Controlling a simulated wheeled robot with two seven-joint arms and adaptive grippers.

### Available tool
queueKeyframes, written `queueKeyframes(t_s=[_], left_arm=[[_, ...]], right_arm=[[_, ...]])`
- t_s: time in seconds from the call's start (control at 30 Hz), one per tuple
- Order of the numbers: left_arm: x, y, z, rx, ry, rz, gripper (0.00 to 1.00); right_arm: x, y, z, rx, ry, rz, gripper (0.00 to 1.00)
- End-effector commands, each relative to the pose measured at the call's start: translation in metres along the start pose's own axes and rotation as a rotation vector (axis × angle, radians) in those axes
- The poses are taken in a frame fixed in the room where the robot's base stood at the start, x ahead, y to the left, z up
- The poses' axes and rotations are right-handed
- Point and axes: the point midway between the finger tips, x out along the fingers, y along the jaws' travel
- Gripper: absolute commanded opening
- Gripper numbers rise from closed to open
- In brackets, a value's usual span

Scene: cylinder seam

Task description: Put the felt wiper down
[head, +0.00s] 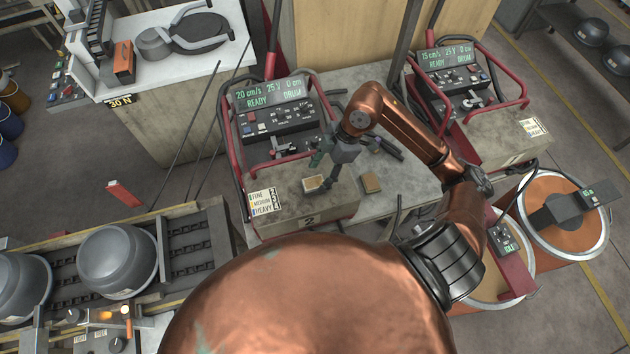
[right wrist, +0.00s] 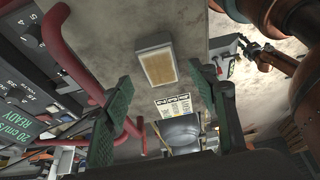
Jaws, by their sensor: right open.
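A small block with a white rim and a tan felt-like top, which looks like the felt wiper (head: 313,183), lies on the control bench top. It also shows in the right wrist view (right wrist: 159,67), just beyond the fingertips. My right gripper (head: 325,172) is open, with its fingers pointing down close to this block. In the right wrist view its two green-padded fingers (right wrist: 165,85) stand wide apart with nothing between them. A second, brown-topped block (head: 371,182) lies to the right on the bench. My left gripper does not show.
A control box (head: 277,118) in a red tube cage stands behind the block. A grit label card (head: 263,203) lies to the left. A second caged control box (head: 452,85) is at the right. Drums (head: 553,215) stand at far right, and bowls (head: 117,262) sit on a conveyor at left.

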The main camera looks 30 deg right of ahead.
Motion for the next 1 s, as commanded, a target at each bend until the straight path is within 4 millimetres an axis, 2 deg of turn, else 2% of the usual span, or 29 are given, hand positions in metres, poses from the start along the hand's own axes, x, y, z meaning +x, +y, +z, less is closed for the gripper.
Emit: queueKeyframes(t_s=[0.2,0.4,0.57,1.0], left_arm=[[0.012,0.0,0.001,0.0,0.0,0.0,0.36],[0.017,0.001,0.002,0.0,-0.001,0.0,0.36],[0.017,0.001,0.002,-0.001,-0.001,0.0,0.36],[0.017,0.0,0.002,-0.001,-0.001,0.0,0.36]], right_arm=[[-0.044,0.001,0.001,0.0,-0.003,0.003,0.53],[-0.069,0.0,0.001,0.001,-0.001,0.0,0.53],[-0.075,0.0,0.0,0.001,-0.001,-0.001,0.53],[-0.075,0.0,0.0,0.001,0.0,-0.001,0.53]])
